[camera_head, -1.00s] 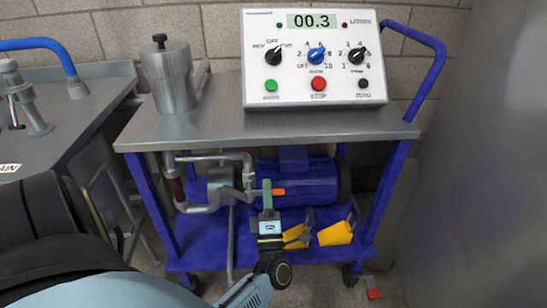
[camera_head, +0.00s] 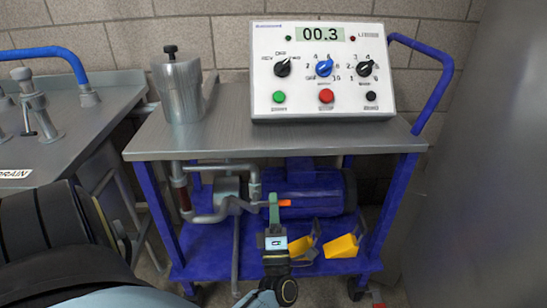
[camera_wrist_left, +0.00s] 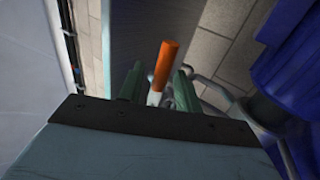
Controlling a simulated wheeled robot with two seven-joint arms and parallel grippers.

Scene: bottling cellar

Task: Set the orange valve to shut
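The orange valve is a lever with an orange grip (camera_head: 285,203) on the pipework under the cart top, pointing sideways to the right in the head view. My left gripper (camera_head: 273,212) is at this lever, its green fingers just left of the orange end. In the left wrist view the orange grip (camera_wrist_left: 165,62) sticks out between the two fingers of my left gripper (camera_wrist_left: 157,88). The fingers stand apart with a gap on each side of the lever, so the gripper looks open around it. The valve body is partly hidden. My right gripper is not in view.
The blue cart (camera_head: 153,215) carries a control box (camera_head: 322,75) reading 00.3 and a metal canister (camera_head: 180,92). A blue motor (camera_head: 320,190) sits right behind the lever, with yellow blocks (camera_head: 342,246) below. A metal sink bench (camera_head: 70,130) stands at left.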

